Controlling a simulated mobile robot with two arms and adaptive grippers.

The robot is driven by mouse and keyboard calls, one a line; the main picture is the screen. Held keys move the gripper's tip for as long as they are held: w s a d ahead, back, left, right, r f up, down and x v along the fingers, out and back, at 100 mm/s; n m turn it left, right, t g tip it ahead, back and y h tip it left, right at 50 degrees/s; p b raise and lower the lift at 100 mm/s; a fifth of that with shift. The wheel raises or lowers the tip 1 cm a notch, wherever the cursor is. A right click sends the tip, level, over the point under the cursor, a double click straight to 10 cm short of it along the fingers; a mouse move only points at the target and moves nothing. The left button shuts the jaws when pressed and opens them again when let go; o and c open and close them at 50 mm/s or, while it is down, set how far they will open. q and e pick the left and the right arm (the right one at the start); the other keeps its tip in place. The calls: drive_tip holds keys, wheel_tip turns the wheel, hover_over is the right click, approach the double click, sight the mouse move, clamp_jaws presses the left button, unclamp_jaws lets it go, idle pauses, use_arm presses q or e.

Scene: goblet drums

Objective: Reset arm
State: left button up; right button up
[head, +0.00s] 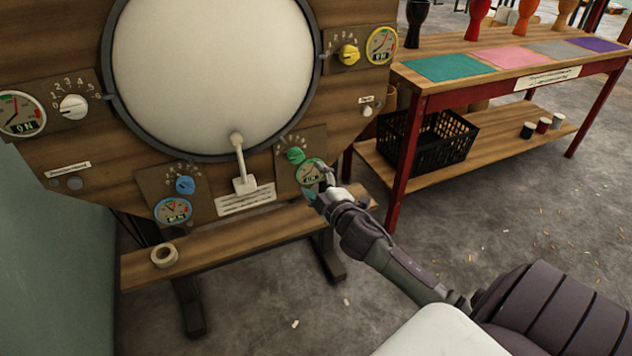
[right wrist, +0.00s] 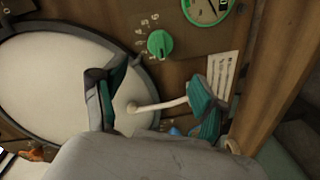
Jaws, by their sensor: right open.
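My right gripper (head: 322,188) is in front of the lower right part of the wooden panel (head: 205,215), close to the green-framed gauge (head: 309,172). In the right wrist view its two teal-padded fingers (right wrist: 160,105) are spread apart with nothing held between them. The green knob (right wrist: 159,44) shows beyond the fingers, apart from them; it also shows in the head view (head: 295,155). A white lever (right wrist: 160,104) on the panel appears behind the gap between the fingers. My left gripper is in neither view.
A round white drum skin (head: 210,70) fills the panel. A wooden ledge (head: 225,250) below carries a tape roll (head: 164,255). Yellow (head: 348,55), white (head: 73,106) and blue (head: 185,185) knobs surround it. A red-legged table (head: 400,150) with a black crate (head: 428,140) stands right.

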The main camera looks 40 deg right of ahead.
drive_tip(key=shift+s+f, duration=0.1)
idle(0.5)
